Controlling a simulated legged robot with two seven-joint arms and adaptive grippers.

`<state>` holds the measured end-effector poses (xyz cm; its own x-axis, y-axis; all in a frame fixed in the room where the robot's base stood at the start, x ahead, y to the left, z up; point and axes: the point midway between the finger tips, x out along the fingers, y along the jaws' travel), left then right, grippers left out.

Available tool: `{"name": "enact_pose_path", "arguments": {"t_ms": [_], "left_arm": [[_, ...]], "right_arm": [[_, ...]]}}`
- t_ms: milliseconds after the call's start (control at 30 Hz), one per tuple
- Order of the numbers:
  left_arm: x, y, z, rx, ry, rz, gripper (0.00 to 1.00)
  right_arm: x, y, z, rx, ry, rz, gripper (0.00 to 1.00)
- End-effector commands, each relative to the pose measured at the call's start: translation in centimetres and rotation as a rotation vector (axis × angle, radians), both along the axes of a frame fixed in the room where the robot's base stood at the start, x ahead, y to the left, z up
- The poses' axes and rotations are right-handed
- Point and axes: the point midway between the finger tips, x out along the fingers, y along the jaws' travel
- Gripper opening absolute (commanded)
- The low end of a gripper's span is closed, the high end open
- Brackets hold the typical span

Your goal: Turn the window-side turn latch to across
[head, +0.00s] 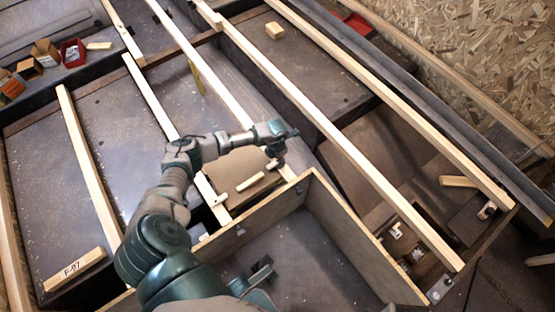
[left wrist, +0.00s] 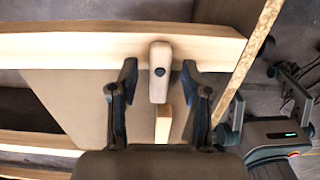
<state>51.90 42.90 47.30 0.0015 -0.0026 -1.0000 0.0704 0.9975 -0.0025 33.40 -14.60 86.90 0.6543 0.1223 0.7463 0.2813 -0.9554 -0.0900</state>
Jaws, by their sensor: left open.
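My left gripper (head: 276,154) is over the near end of a pale wooden rail (head: 225,85) and is open. In the left wrist view, a pale turn latch (left wrist: 159,88) with a dark pivot screw stands between the open fingers (left wrist: 159,68), with a gap on each side. The latch lies at right angles to the rail (left wrist: 90,47), from the rail onto the brown panel (left wrist: 75,90). In the head view this latch (head: 272,165) is small and partly hidden. Another pale latch (head: 220,199) lies farther left. No label shows which is window-side.
A pale wooden bar (head: 250,182) lies on the panel beside the latch; it also shows in the left wrist view (left wrist: 163,125). An open wooden frame (head: 345,235) is close on the right. Part of my right gripper (head: 262,275) shows low in the head view. A block marked F-97 (head: 75,269) lies left.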

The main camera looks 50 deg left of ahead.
Motion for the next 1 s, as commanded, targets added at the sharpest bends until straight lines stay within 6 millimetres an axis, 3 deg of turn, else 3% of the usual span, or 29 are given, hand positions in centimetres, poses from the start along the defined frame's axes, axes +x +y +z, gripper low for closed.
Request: {"name": "enact_pose_path", "arguments": {"t_ms": [300, 500, 667, 1000], "left_arm": [[0.2, 0.1, 6.8, 0.001, -0.004, -0.001, 0.48], [0.2, 0.2, 10.0, 0.000, -0.003, 0.000, 0.48], [0.2, 0.2, 11.0, 0.000, -0.002, 0.000, 0.48], [0.2, 0.1, 11.1, 0.000, -0.002, 0.001, 0.48]], "right_arm": [[0.0, 0.0, 0.0, -0.001, 0.000, 0.000, 0.52], [0.0, 0.0, 0.0, -0.001, 0.000, 0.000, 0.52], [0.1, 0.0, 0.0, -0.001, 0.000, 0.000, 0.52], [0.3, 0.1, 0.0, -0.003, 0.001, 0.000, 0.52]]}}
